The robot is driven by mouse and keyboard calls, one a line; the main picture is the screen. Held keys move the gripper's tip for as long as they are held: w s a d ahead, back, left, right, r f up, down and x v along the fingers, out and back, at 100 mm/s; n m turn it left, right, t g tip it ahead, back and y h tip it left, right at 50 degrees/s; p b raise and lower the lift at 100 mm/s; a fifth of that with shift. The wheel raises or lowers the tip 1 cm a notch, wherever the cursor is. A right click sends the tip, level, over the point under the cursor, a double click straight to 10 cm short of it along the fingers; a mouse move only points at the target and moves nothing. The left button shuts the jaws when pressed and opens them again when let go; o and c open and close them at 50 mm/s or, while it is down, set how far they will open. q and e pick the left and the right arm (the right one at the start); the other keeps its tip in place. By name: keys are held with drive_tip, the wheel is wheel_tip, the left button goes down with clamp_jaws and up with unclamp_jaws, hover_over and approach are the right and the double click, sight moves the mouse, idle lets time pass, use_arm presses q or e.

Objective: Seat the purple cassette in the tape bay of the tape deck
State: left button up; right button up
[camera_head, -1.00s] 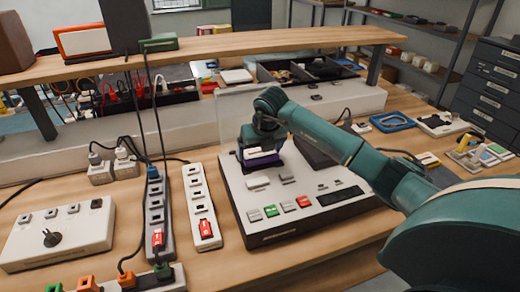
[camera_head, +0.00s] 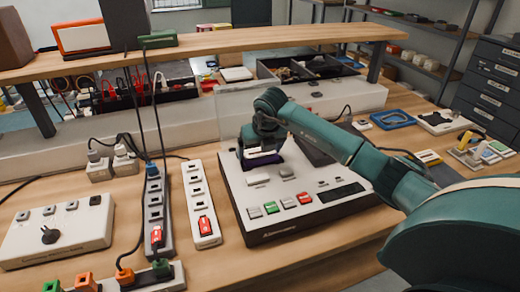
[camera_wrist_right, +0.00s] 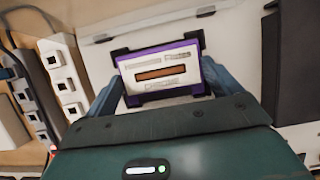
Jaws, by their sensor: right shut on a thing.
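The tape deck (camera_head: 290,215) is a pale box with a row of buttons, standing on the bench in front of me. My right gripper (camera_head: 262,156) is over its back left part, shut on the purple cassette (camera_head: 262,161). In the right wrist view the cassette (camera_wrist_right: 162,73) sits between the two blue fingers, its purple rim, white label and brown window facing the camera. Dark corner pieces of the tape bay (camera_wrist_right: 120,52) show around the cassette. I cannot tell whether it is fully down in the bay. My left gripper is out of view.
A clear upright panel (camera_head: 235,115) stands behind the gripper. Power strips (camera_head: 202,205) and a white switch box (camera_head: 60,232) lie left of the deck. A blue frame (camera_head: 392,119) lies at the back right. A raised wooden shelf (camera_head: 250,42) crosses behind.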

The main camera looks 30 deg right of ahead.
drive_tip(key=o, duration=0.7)
drive_tip(key=v, duration=0.3)
drive_tip(key=shift+r, duration=0.35)
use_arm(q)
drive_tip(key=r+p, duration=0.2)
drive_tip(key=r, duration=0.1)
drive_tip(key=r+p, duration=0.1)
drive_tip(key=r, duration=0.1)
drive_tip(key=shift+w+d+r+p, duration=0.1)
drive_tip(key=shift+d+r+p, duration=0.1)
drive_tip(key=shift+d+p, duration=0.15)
use_arm(e)
drive_tip(key=v, duration=0.5)
drive_tip(key=w+v, duration=0.1)
drive_tip(key=v, duration=0.9)
drive_tip(key=shift+w+d+r, duration=0.2)
drive_tip(key=shift+w+r, duration=0.05)
drive_tip(key=shift+r, duration=0.15)
